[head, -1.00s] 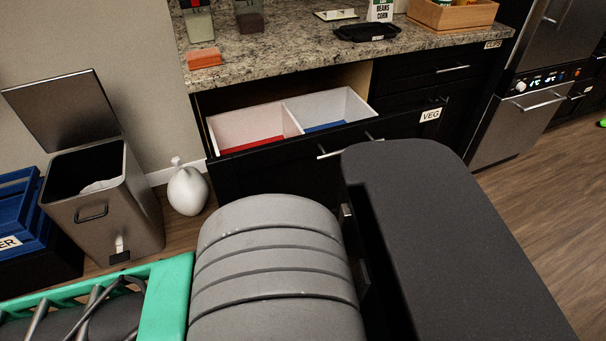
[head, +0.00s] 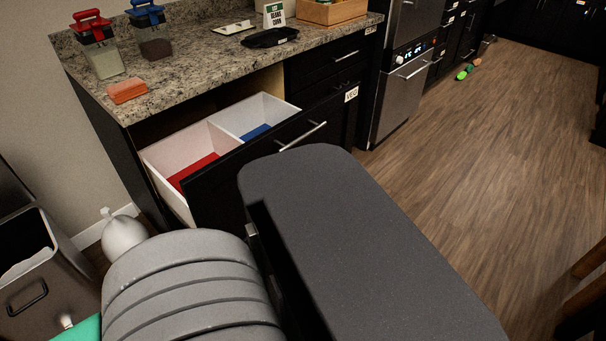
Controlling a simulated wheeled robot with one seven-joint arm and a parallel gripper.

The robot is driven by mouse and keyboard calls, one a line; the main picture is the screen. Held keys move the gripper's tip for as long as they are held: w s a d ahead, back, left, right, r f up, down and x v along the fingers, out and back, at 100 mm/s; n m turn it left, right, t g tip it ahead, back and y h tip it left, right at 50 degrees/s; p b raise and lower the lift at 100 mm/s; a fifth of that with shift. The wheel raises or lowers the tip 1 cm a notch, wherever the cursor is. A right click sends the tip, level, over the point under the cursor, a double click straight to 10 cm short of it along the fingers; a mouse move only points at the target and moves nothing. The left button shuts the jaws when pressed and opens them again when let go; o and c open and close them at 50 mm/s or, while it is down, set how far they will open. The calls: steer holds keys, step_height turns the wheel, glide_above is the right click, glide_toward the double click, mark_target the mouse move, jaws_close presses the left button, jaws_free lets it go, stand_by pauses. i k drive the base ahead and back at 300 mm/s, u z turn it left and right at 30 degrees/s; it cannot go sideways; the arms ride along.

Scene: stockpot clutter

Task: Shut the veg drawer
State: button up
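The veg drawer (head: 228,176) is a black-fronted drawer with a VEG label (head: 351,94) at its upper right and a bar handle (head: 301,136). It stands pulled out from the counter. Inside are two white compartments, the left with a red bottom (head: 193,169) and the right with a blue bottom (head: 254,132). My own dark and grey arm links cover the lower part of the drawer front. My gripper cannot be seen, and neither can any contact with the drawer.
An open metal bin (head: 40,280) and a white bag (head: 122,236) stand left of the drawer. The granite counter (head: 190,72) above holds jars, an orange block (head: 127,91) and a black tray (head: 269,38).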

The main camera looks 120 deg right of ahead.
mark_target(194, 169)
steer(key=z, duration=4.2)
steer(key=i, duration=0.45)
steer(key=z, duration=1.45)
steer(key=k, duration=1.65)
steer(key=u, duration=1.45)
steer(key=i, duration=0.35)
steer(key=u, duration=0.05)
